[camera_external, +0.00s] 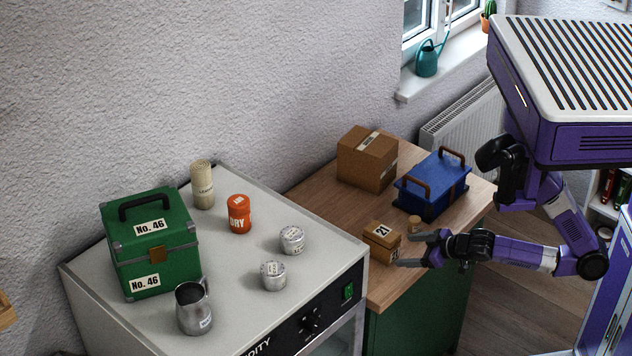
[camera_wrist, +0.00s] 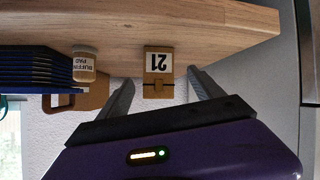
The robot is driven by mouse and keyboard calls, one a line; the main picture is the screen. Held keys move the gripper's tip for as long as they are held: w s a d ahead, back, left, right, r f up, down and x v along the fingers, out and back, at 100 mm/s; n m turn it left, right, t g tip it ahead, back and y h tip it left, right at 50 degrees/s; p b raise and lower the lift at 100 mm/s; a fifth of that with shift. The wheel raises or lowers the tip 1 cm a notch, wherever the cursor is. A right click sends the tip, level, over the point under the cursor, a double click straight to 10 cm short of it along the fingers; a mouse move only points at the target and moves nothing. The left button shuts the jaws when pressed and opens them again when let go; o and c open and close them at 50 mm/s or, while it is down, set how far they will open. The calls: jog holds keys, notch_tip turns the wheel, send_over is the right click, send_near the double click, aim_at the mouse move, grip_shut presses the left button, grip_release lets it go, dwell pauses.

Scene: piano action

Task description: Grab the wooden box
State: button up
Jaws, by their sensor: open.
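In the wrist view my gripper (camera_wrist: 160,78) has one finger on each side of the box, with gaps. I cannot tell how far the fingertips reach along its sides.
A small tan jar (camera_external: 415,222) stands close beside the box and my gripper; it also shows in the wrist view (camera_wrist: 84,66). A blue toolbox (camera_external: 433,186) and a cardboard box (camera_external: 367,160) stand behind. A light cabinet (camera_external: 335,243) with several containers stands left.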

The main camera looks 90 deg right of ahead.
aim_at(375, 230)
jog(key=w+d+r+m+h, duration=0.1)
jog(key=w+d+m, duration=0.1)
jog(key=w+d+r+m+h+b, duration=0.1)
jog(key=w+r+m, duration=0.1)
jog(key=shift+w+d+r, duration=0.2)
jog(key=shift+d+r, duration=0.1)
jog(key=shift+d, duration=0.1)
jog(key=shift+x, duration=1.2)
jog(key=shift+p+x, duration=1)
jog(key=shift+x, duration=1.6)
grip_shut()
